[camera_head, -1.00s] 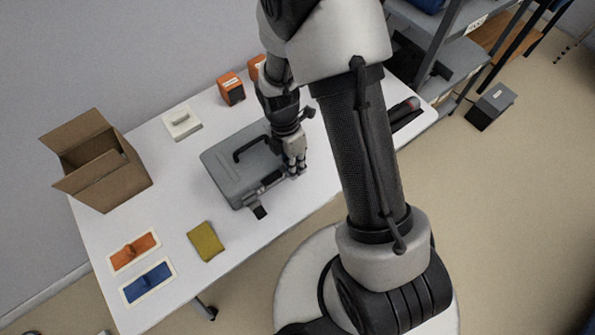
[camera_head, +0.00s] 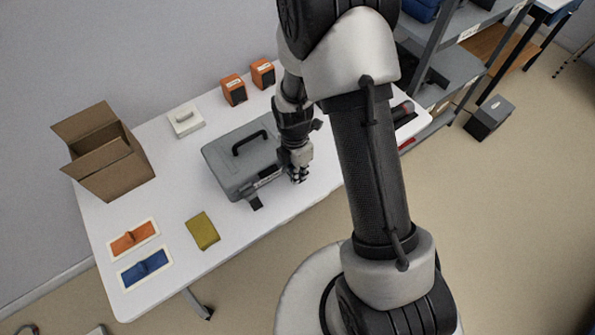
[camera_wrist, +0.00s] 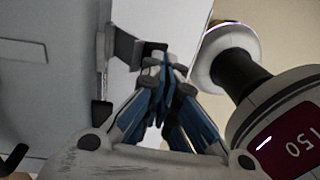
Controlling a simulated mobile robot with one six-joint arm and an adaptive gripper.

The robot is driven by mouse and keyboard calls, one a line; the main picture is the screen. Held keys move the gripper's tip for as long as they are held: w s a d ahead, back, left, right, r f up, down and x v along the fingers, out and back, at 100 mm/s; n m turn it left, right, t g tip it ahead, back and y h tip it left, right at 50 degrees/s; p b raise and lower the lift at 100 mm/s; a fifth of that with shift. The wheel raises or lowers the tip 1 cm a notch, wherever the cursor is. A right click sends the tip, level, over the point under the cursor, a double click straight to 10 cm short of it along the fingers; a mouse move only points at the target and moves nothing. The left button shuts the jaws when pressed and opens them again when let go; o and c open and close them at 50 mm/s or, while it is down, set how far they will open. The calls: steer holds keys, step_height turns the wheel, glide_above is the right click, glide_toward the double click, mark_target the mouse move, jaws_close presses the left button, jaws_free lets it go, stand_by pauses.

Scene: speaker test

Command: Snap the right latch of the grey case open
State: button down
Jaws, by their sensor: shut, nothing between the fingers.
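The grey case (camera_head: 222,168) lies closed on the white table, its black handle (camera_head: 249,142) on the lid. Its left latch (camera_head: 256,203) sticks out from the front. My gripper (camera_head: 299,176) is at the case's front right corner and hides much of that side. In the wrist view, the case (camera_wrist: 45,95) fills the left. The right latch (camera_wrist: 126,48) there stands out from the front, its dark end close to my gripper's fingertips (camera_wrist: 163,66). The fingers are shut and empty. I cannot tell whether they touch the latch.
An open cardboard box (camera_head: 115,170) stands left, with a white block (camera_head: 185,120) and orange boxes (camera_head: 233,90) behind the case. An olive pad (camera_head: 202,231) and trays with orange (camera_head: 133,238) and blue (camera_head: 145,268) pieces lie front left. A shelf stands right.

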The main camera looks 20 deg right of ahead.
steer(key=shift+w, duration=0.15)
steer(key=shift+w+a+r, duration=0.2)
steer(key=shift+w+a, duration=0.05)
steer(key=shift+w, duration=0.35)
